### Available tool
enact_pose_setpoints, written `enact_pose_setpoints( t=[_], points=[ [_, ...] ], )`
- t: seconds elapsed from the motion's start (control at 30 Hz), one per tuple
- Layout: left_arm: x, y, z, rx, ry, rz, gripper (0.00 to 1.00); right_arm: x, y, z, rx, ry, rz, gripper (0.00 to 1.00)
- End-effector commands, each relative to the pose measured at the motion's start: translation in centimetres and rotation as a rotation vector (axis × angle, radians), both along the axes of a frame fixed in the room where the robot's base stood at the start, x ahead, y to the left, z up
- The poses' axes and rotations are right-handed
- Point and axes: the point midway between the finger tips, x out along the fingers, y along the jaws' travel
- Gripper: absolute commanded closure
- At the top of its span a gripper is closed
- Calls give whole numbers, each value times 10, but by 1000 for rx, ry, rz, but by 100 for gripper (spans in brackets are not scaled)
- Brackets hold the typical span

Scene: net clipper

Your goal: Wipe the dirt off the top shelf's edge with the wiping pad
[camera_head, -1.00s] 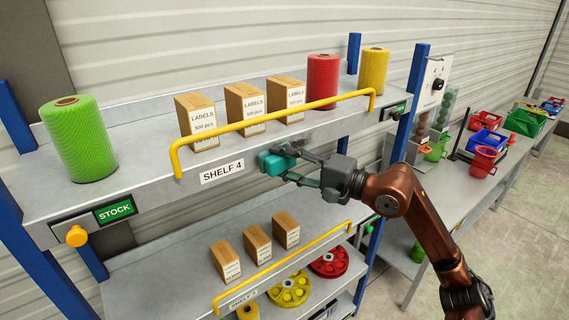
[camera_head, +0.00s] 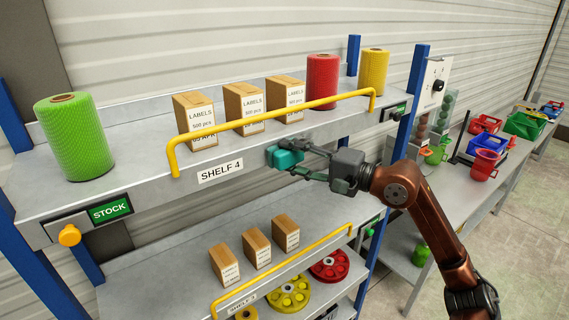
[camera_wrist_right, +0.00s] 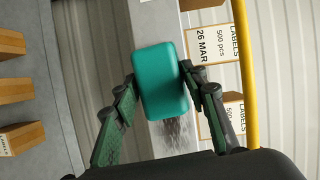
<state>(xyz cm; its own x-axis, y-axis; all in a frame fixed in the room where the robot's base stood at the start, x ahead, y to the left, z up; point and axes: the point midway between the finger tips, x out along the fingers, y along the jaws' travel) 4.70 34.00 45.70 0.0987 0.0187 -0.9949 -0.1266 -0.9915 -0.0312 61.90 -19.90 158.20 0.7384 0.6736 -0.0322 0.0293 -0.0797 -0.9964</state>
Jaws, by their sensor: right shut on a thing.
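The teal wiping pad (camera_head: 286,153) is at the front edge of the top shelf (camera_head: 146,191), just right of the SHELF 4 label. My right gripper (camera_head: 301,161) is shut on the pad, its arm coming in from the right. In the right wrist view, the pad (camera_wrist_right: 161,82) sits between the two fingers against the grey edge; I cannot tell how firmly it touches. Dark speckled dirt (camera_wrist_right: 173,130) shows on the edge beside the pad. The dirt also shows as a dark smudge in the head view (camera_head: 318,134), partly hidden by pad and gripper. My left gripper is not in view.
A yellow rail (camera_head: 270,120) runs above the edge. Label boxes (camera_head: 244,108), a green roll (camera_head: 74,140), a red roll (camera_head: 322,80) and a yellow roll (camera_head: 373,72) stand on the top shelf. A lower shelf holds boxes and wheels. A blue post (camera_head: 412,100) stands at right.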

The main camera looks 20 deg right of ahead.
Motion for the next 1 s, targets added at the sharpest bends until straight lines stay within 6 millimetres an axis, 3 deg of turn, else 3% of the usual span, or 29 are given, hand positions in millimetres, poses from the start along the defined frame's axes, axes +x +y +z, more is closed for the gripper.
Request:
enact_pose_setpoints(
  t=[1.0],
  points=[
    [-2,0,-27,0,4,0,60,23,-55,-1,2,0,-3,80]
  ],
)
